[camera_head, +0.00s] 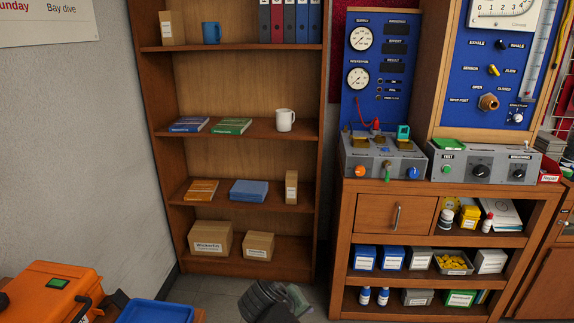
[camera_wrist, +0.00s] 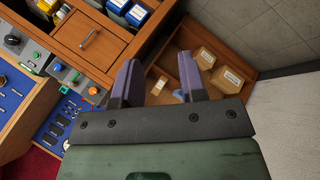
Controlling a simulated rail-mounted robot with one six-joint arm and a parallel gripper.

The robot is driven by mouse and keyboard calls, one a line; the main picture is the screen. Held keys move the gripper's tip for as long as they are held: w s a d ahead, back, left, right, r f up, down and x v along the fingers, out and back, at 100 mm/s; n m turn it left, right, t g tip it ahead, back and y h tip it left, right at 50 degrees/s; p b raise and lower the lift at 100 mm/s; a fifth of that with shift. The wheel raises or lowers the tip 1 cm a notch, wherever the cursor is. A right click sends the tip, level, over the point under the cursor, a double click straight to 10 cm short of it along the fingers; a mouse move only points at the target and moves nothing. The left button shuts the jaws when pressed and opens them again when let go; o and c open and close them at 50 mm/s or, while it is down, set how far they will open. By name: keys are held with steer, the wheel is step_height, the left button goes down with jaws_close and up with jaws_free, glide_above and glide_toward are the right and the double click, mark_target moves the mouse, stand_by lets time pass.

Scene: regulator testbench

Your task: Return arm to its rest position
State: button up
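My gripper (camera_wrist: 159,70) shows in the wrist view with its two purple-grey fingers apart. Nothing is held between them; only the distant bookshelf shows through the gap. In the head view, part of my arm (camera_head: 268,300) shows low in the middle, in front of the floor and below the bookshelf. The fingers cannot be made out clearly there. My gripper touches nothing that I can see.
A wooden bookshelf (camera_head: 246,175) stands at the back. The regulator testbench (camera_head: 385,160) with its wooden cabinet (camera_head: 350,222) is at the right. An orange case (camera_head: 55,290) and a blue tray (camera_head: 155,312) are at the lower left. Bare floor (camera_head: 205,290) lies between.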

steer(key=s+d+f+m+g+y+b, duration=0.1)
steer(key=d+f+m+g+y, duration=0.2)
steer(key=d, duration=0.5)
steer(key=s+d+f+m+g+y+b, duration=0.1)
steer(key=d+f+m+g+y+b, duration=0.15)
steer(key=d+f, duration=0.45)
step_height(320, 180, up, 22)
steer(key=d+p, duration=0.2)
steer(key=p, duration=1.8)
step_height(320, 180, down, 64)
steer(key=b, duration=6.4)
steer(key=shift+a, duration=0.2)
